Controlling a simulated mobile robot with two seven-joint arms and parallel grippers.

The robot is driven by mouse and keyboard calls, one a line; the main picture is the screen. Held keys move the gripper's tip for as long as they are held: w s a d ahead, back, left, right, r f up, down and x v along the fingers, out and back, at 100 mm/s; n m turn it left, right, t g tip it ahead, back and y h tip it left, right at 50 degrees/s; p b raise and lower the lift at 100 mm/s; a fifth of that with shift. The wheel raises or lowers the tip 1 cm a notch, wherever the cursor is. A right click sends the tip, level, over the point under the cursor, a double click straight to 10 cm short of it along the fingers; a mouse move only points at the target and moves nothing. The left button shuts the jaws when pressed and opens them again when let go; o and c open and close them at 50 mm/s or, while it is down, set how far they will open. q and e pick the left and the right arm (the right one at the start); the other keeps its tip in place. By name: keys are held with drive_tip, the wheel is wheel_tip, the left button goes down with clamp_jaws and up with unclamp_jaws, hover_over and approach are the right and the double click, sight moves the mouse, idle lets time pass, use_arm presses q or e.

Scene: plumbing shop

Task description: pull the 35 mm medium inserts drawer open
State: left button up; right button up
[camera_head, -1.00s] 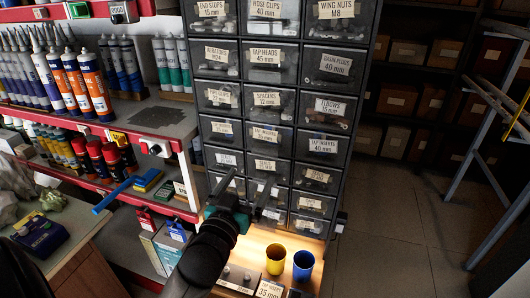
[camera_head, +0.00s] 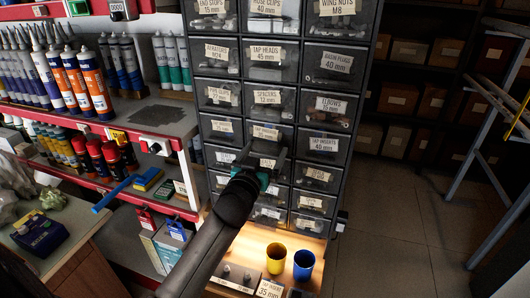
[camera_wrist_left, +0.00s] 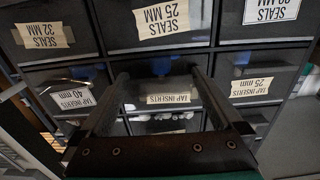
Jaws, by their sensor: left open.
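The middle-column drawer labelled "TAP INSERTS" (camera_head: 265,133) is in the drawer cabinet in the head view. It looks shut. Its front also shows upside down in the left wrist view, with its label (camera_wrist_left: 168,98) between my fingers; I cannot read a size on it. My left gripper (camera_head: 264,153) is open and empty, with its fingers pointing at the cabinet by the lower part of this drawer. In the left wrist view its fingers (camera_wrist_left: 158,75) straddle the label. Whether they touch the drawer I cannot tell. My right gripper is in neither view.
The "TAP INSERTS 40 mm" drawer (camera_head: 323,145) is beside it on the right in the head view. A yellow cup (camera_head: 276,258) and a blue cup (camera_head: 303,265) stand on the lit wooden surface below. Shelves of tubes (camera_head: 85,80) are at left; floor (camera_head: 400,225) is clear at right.

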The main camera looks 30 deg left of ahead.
use_arm(q)
drive_tip(key=shift+s, duration=0.1)
clamp_jaws()
idle(0.8)
